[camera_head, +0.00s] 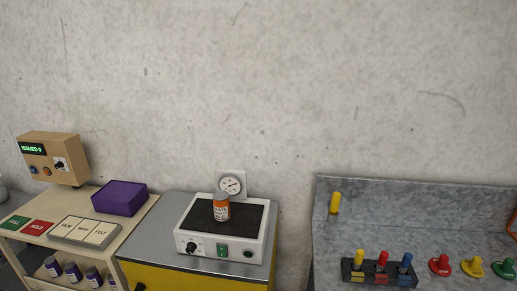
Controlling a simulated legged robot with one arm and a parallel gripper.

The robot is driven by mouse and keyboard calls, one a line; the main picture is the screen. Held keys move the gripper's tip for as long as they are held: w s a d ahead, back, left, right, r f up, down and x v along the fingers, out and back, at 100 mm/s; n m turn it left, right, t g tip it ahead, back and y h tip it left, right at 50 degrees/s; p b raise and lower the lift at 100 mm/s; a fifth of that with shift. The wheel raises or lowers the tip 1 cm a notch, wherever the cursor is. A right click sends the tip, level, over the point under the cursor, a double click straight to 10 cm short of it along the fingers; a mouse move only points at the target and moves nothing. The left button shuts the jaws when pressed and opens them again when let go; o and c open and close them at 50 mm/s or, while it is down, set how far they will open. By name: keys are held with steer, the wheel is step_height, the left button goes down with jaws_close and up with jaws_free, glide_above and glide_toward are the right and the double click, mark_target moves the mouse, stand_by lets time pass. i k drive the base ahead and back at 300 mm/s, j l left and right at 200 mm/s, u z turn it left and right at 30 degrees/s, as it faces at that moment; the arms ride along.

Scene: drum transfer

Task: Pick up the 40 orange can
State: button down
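The orange can (221,207) stands upright on the black top of a white device (187,232). The device sits on a grey-topped yellow cabinet (240,281). No part of my gripper shows in the head view.
On the left, a beige table holds a purple box (119,198), labelled pads and a control box (54,158); several dark canisters stand below. On the right, a grey bench (420,211) holds a black rack (378,278) of coloured pegs and several coloured knobs.

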mark_target(221, 199)
steer(key=j+z, duration=0.35)
steer(key=j, duration=0.7)
steer(key=j+z, duration=0.35)
steer(key=j, duration=0.7)
